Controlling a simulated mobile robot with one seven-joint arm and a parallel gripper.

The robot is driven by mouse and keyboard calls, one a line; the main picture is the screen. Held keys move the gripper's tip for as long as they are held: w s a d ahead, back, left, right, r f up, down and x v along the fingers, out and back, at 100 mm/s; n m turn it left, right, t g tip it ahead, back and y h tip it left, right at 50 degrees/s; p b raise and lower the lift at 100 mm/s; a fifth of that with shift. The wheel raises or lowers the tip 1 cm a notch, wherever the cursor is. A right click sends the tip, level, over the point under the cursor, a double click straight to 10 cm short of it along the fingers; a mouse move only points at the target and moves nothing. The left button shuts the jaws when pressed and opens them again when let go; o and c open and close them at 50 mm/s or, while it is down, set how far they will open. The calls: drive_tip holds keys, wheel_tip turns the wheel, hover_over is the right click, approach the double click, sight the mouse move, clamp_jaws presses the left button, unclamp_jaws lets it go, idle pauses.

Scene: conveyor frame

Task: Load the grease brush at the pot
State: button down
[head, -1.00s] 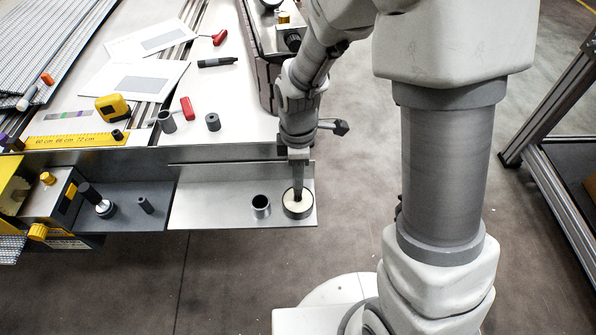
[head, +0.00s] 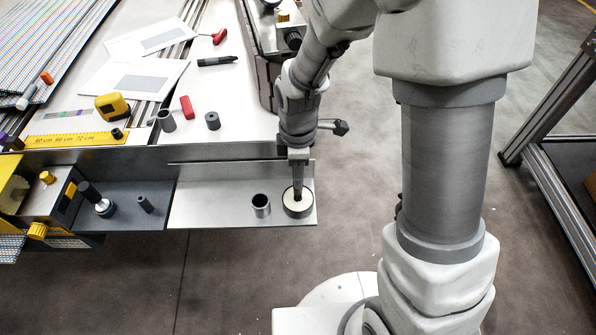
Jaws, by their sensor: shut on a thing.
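The grease pot (head: 306,211) is a short dark round pot with cream-coloured grease inside, at the right end of the metal shelf. My gripper (head: 298,188) points down over the pot, shut on the grease brush (head: 297,196). Only a dark lower part of the brush shows, at or in the grease. The gripper hides most of it, and I cannot tell how deep its tip is.
A grey open cup (head: 261,207) stands on the metal shelf (head: 215,195) just left of the pot. A dark tray (head: 128,217) with small parts lies further left. Behind, the table holds a yellow tape measure (head: 113,106), a red block (head: 187,107) and grey cylinders.

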idle(0.3)
wheel_tip(320, 180, up, 7)
drive_tip(key=p, duration=0.6)
idle(0.9)
drive_tip(key=w+d+r+m+p, duration=0.6)
drive_tip(key=d+r+m+p, duration=0.4)
drive_tip(key=m, duration=0.7)
drive_tip(key=p, duration=0.2)
drive_tip(key=shift+w+d+r+m+p, duration=0.3)
drive_tip(key=shift+d+r+p, duration=0.05)
drive_tip(key=shift+r+p, duration=0.05)
